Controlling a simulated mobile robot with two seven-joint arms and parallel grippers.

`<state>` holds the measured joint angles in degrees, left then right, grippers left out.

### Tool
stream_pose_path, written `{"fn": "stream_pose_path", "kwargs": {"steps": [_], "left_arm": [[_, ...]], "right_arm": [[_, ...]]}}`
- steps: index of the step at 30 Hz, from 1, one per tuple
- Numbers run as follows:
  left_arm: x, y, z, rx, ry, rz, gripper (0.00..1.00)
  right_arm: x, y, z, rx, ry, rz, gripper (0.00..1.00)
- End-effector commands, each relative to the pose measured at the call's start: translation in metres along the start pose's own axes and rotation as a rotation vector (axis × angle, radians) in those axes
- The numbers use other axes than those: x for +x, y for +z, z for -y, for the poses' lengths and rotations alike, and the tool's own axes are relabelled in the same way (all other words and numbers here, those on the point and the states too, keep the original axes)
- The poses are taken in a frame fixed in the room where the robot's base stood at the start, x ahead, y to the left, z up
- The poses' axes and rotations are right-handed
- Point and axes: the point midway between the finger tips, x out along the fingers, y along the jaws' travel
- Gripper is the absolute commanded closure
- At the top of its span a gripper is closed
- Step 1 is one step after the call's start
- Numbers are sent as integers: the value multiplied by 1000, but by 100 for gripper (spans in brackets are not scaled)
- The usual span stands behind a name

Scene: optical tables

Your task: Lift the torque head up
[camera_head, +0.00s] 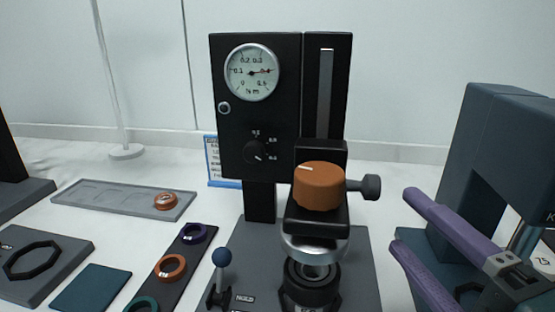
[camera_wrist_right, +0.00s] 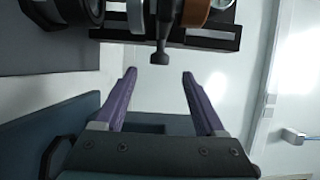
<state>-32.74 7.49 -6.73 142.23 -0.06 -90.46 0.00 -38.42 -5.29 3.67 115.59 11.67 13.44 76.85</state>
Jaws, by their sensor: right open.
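The torque head is a black block with an orange knob (camera_head: 319,187) on top and a dark side knob (camera_head: 371,187) sticking out to the right. It sits on a vertical slide column (camera_head: 326,95) of the black gauge stand. A silver ring is under it, just above a round black chuck (camera_head: 312,285). My right gripper (camera_head: 404,217) is open and empty, its purple fingers to the right of the head, apart from it. In the right wrist view, the gripper (camera_wrist_right: 158,75) has the side knob (camera_wrist_right: 160,56) just beyond and between its fingertips. My left gripper is not in view.
A round dial gauge (camera_head: 251,72) is on the stand. A strip with coloured rings (camera_head: 171,267) and a grey tray (camera_head: 120,199) lie at left. A dark blue machine (camera_head: 480,130) stands at right.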

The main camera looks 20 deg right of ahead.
Motion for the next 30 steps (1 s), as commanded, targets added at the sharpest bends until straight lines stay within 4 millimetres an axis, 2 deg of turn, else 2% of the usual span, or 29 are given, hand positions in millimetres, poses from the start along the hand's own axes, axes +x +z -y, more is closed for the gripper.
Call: {"fn": "stream_pose_path", "kwargs": {"steps": [5, 12, 18, 23, 30], "left_arm": [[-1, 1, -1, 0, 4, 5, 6], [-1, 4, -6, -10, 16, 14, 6], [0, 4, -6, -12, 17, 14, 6], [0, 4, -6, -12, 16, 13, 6], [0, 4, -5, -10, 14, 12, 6]], "right_arm": [[12, 1, 1, -2, -4, -3, 28], [56, 1, 2, -1, -6, -3, 28], [85, 0, 0, -1, -2, -3, 28], [96, 0, 0, -1, -1, -3, 28], [97, 0, 0, -1, 0, -3, 28]]}}
